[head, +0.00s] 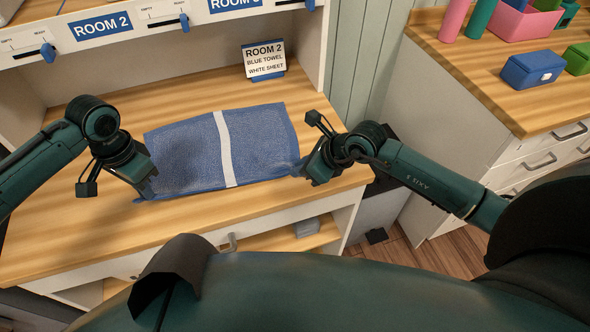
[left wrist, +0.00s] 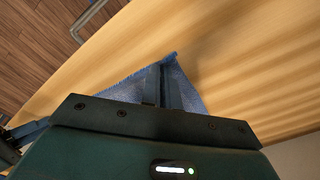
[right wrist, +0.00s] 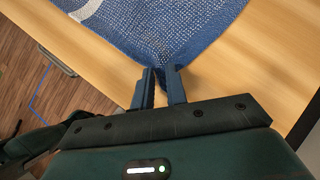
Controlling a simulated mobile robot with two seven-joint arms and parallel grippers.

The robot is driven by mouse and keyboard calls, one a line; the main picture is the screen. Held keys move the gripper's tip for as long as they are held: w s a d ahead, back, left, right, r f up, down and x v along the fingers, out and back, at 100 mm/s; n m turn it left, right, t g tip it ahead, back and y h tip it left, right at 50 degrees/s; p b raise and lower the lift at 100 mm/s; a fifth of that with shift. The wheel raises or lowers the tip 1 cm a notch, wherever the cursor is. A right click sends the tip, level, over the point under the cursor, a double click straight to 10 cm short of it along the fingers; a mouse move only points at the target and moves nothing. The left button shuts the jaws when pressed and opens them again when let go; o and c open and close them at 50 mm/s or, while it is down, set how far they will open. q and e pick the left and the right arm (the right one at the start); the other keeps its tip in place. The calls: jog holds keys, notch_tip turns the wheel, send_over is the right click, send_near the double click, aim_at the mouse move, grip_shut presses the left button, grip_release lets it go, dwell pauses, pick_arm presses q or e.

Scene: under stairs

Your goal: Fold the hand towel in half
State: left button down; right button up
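The blue hand towel (head: 185,150) with one white stripe lies spread out flat on the wooden counter. In the head view my left gripper (head: 146,186) is at its front left corner. The left wrist view shows those fingers (left wrist: 161,85) close together on the towel edge (left wrist: 135,84), with blue cloth on both sides. My right gripper (head: 301,170) is at the front right corner. In the right wrist view its fingers (right wrist: 160,84) stand apart with a gap, and the towel's corner (right wrist: 160,50) reaches in between the tips.
A sign (head: 264,60) reading ROOM 2, BLUE TOWEL, WHITE SHEET stands behind the towel. A labelled shelf (head: 150,22) hangs over the back. The counter (head: 60,225) is clear at front left. A second counter (head: 480,75) at right holds boxes and bottles.

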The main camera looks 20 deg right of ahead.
jog(key=shift+s+f, duration=0.2)
jog(key=shift+f, duration=0.05)
grip_shut()
jog(key=shift+w+r, duration=0.15)
jog(key=shift+r, duration=2.5)
